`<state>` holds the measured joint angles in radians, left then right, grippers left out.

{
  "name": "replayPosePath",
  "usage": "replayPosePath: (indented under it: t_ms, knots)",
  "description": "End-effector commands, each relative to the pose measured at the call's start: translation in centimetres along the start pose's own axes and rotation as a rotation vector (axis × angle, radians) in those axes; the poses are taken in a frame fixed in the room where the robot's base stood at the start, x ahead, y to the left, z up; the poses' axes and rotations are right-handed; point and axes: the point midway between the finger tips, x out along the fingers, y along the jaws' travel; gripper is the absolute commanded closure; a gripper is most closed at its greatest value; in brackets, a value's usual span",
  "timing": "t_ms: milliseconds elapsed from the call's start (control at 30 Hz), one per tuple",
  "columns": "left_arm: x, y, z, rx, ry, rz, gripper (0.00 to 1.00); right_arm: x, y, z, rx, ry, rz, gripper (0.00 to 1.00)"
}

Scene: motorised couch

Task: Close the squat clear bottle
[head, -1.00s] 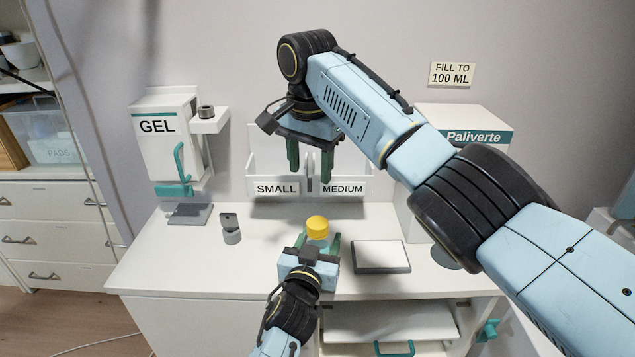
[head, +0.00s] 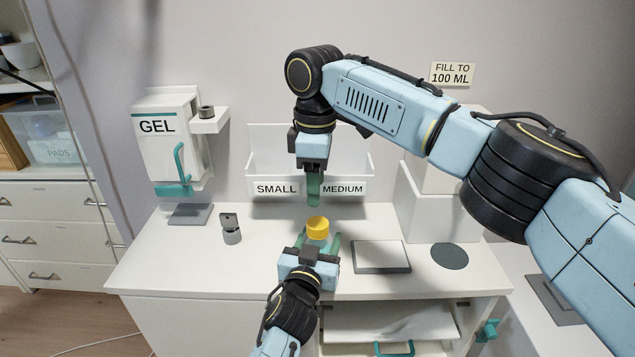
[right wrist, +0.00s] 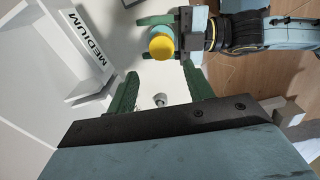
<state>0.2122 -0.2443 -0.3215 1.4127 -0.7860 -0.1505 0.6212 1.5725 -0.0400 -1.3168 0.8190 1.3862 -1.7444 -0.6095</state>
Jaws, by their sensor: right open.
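The squat clear bottle (head: 318,241) stands at the front middle of the counter with a yellow cap (head: 317,227) on its mouth. How tight the cap sits cannot be seen. My left gripper (head: 318,246) comes from the front, its green fingers closed around the bottle's sides; the bottle's lower part is hidden behind it. My right gripper (head: 314,203) points down above and slightly behind the cap, apart from it, open and empty. In the right wrist view the yellow cap (right wrist: 161,44) lies beyond the fingertips, towards the top.
A grey metal piece (head: 231,228) stands left of the bottle and a flat grey-white plate (head: 381,257) lies to its right. Behind are the SMALL and MEDIUM bins (head: 310,187). The GEL dispenser (head: 168,140) is back left. A white box (head: 440,215) stands right.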

Motion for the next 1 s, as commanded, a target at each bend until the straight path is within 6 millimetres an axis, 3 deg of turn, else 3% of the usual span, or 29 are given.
replayPosePath:
  t_ms: [200, 600, 1000]
  knots:
    - [0.0, 0.0, 0.0, 0.000, 0.000, 0.000, 1.00, 0.3, -0.2, 0.3, -0.116, -0.003, -0.016, 0.48]
    - [0.0, 0.0, 0.0, 0.000, 0.000, 0.000, 1.00, 0.7, -0.2, 0.3, -0.121, -0.003, -0.016, 0.48]
    - [0.0, 0.0, 0.0, 0.000, 0.000, 0.000, 1.00, 6.2, -0.3, 0.4, -0.120, -0.004, -0.018, 0.48]
